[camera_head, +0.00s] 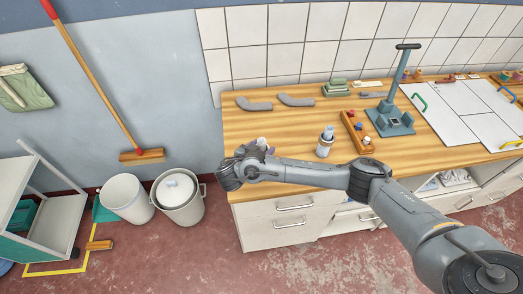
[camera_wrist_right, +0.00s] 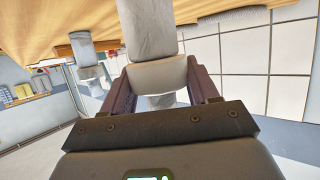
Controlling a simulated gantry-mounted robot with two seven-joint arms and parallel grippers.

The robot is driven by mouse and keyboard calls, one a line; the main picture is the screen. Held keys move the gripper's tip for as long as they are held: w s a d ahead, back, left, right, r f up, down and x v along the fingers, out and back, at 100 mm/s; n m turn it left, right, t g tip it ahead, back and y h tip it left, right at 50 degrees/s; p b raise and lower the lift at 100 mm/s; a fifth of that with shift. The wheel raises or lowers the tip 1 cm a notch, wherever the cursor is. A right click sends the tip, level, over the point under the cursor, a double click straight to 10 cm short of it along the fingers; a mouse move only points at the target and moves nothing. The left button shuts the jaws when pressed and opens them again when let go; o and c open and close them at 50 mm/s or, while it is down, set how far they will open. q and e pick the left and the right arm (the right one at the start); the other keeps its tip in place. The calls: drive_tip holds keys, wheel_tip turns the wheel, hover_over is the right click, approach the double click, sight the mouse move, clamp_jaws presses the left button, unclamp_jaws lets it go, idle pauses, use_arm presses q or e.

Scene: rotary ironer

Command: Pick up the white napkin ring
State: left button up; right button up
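My right arm reaches in from the right in the head view. Its gripper (camera_head: 252,150) is at the counter's front left corner. A small pale thing (camera_head: 262,141) shows beside it, mostly hidden by the gripper. In the right wrist view my gripper's two fingers (camera_wrist_right: 158,70) stand apart. A pale band (camera_wrist_right: 158,75), which looks like the white napkin ring, fills the gap between them. A grey-white cylindrical piece (camera_wrist_right: 148,28) extends above the band. I cannot tell whether the fingers press on it. My left gripper is out of view.
A wooden tray (camera_head: 356,131) of small items and a blue-grey stand (camera_head: 391,118) are farther right. Grey curved pieces (camera_head: 254,104) lie behind. Bins (camera_head: 178,205) stand on the floor at left.

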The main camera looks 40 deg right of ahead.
sight(260, 142)
drive_tip(key=shift+c, duration=0.9)
drive_tip(key=shift+r, duration=0.3)
wheel_tip(260, 142, up, 4)
drive_tip(key=shift+f+b, duration=0.2)
drive_tip(key=shift+b, duration=0.35)
wheel_tip(260, 142, up, 5)
drive_tip(key=p, duration=0.2)
drive_tip(key=shift+f+p, duration=0.1)
drive_tip(key=shift+p, duration=0.2)
drive_tip(key=shift+r+p, duration=0.45)
drive_tip(key=shift+r, duration=0.05)
